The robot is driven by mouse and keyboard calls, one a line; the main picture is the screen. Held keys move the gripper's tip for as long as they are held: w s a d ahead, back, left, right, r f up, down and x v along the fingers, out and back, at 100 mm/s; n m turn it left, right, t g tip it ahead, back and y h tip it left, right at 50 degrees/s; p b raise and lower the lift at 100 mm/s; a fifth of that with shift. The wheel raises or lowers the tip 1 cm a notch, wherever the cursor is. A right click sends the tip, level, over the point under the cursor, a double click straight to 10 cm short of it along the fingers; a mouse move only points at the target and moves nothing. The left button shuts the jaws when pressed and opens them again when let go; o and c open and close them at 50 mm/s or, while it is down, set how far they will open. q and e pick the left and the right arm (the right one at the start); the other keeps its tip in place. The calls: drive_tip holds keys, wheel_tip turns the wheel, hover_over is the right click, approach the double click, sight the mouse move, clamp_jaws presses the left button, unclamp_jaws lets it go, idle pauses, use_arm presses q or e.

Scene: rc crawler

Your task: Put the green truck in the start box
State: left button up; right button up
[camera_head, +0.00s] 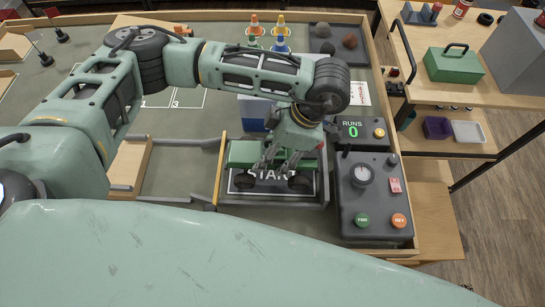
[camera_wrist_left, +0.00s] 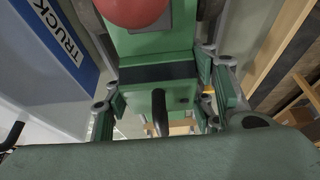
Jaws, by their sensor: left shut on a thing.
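The green truck (camera_head: 240,154) is over the start box, a dark tray marked START (camera_head: 265,200), in the head view. Its dark wheels show low against the START lettering; I cannot tell whether they touch the floor of the box. My left gripper (camera_head: 283,160) reaches down from above and is shut on the truck, hiding part of its middle. In the left wrist view, the truck's green body (camera_wrist_left: 150,45) lies between the finger links, with a dark band across it. My right gripper is not in view.
A blue box (camera_head: 253,113) stands just behind the start box, and its TRUCK label (camera_wrist_left: 62,42) shows in the left wrist view. A control panel (camera_head: 370,205) with a dial and buttons is at the right, below a RUNS counter (camera_head: 352,131) reading 0. Cones (camera_head: 281,38) stand farther back.

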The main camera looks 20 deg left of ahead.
sight(272, 162)
use_arm(q)
drive_tip(key=shift+f+p, duration=0.3)
drive_tip(key=shift+f, duration=1.6)
drive_tip(key=shift+s+f+b, duration=0.1)
drive_tip(key=shift+f+b, duration=0.35)
drive_tip(key=shift+b, duration=0.15)
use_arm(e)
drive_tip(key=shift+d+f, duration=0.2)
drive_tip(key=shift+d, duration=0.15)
use_arm(q)
drive_tip(key=shift+s+f, duration=0.15)
drive_tip(key=shift+f, duration=0.15)
clamp_jaws()
drive_tip(key=o, duration=1.3)
unclamp_jaws()
drive_tip(key=o, duration=0.3)
drive_tip(key=shift+w+f, duration=0.1)
drive_tip(key=shift+w, duration=0.1)
drive_tip(key=shift+o, duration=0.5)
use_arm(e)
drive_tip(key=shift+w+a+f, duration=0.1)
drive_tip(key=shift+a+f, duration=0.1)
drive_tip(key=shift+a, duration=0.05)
use_arm(q)
drive_tip(key=shift+r, duration=0.2)
drive_tip(key=shift+r, duration=0.1)
